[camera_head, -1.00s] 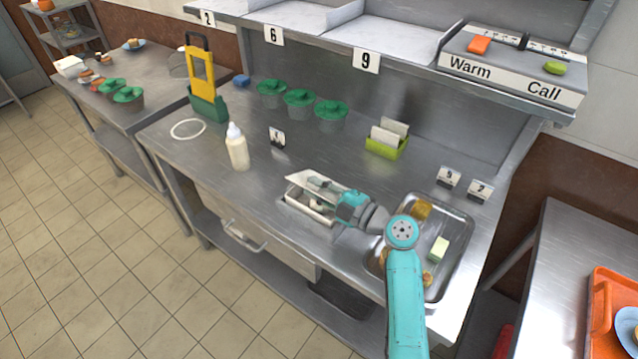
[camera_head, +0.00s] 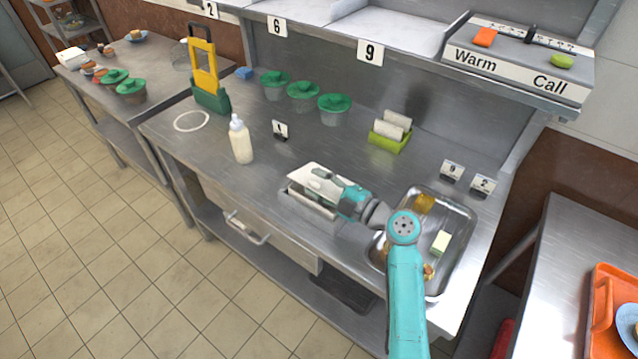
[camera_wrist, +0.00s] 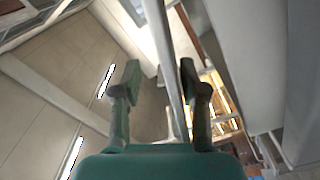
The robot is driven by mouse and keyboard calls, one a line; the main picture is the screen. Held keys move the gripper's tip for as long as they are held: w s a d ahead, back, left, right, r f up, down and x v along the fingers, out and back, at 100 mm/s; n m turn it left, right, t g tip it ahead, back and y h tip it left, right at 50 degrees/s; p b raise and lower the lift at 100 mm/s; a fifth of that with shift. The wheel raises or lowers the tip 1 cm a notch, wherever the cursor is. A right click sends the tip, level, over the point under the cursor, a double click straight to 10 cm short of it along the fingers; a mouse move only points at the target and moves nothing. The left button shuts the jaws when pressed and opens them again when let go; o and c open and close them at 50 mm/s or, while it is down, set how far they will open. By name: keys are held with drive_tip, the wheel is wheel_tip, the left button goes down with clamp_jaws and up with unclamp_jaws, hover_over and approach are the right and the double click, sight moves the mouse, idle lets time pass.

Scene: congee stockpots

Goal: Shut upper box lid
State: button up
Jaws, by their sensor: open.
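A small metal box (camera_head: 309,206) stands near the front edge of the steel counter, left of the sink tray. Its pale lid (camera_head: 303,173) shows at the box's top left, partly hidden behind my gripper. The lid looks low over the box, but I cannot tell if it is fully down. My gripper (camera_head: 327,180) is over the box, pointing left, at or very close to the lid; contact is unclear. In the wrist view its two fingers (camera_wrist: 158,85) are apart, with a thin grey edge passing between them.
A metal tray (camera_head: 466,228) with food pieces lies right of the box, under my arm. A white bottle (camera_head: 240,143) stands to the left. A green holder (camera_head: 390,138) and green-lidded tubs (camera_head: 334,110) stand behind. A shelf (camera_head: 400,45) overhangs the back.

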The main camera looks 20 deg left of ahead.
drive_tip(key=v, duration=1.2)
idle(0.3)
